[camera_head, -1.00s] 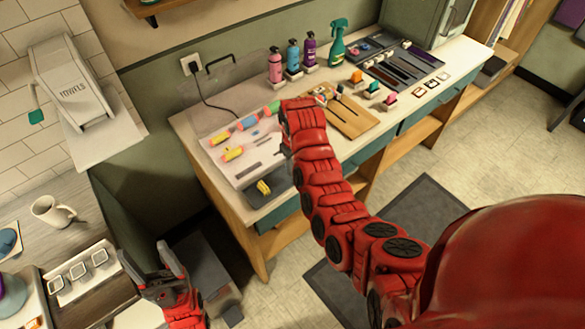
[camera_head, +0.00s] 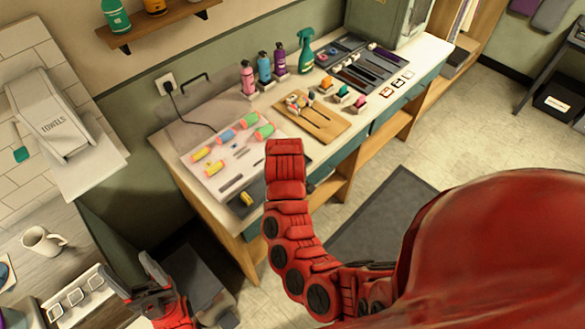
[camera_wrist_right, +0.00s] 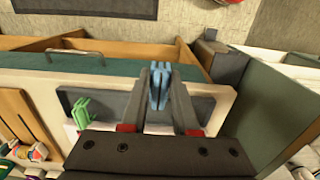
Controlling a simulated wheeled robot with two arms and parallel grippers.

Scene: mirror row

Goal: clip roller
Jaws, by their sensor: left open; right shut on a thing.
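Several rollers in yellow, blue and green lie on a pale mat on the bench, among them a yellow roller (camera_head: 214,167) and a green roller (camera_head: 265,131). A small yellow clip (camera_head: 247,199) sits on a dark pad at the mat's front corner. In the right wrist view my right gripper (camera_wrist_right: 158,85) is shut on a blue clip (camera_wrist_right: 157,95), held over the bench's front edge. A green clip (camera_wrist_right: 82,112) stands to its left there. In the head view my right arm hides its gripper. My left gripper (camera_head: 134,272) is open and empty, at lower left, away from the bench.
Behind the mat stand a pink bottle (camera_head: 247,78), other bottles and a green spray bottle (camera_head: 305,52). A wooden board (camera_head: 312,120) with tools lies right of the mat. A mug (camera_head: 43,241) stands on the left counter. A towel dispenser (camera_head: 52,118) is above it.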

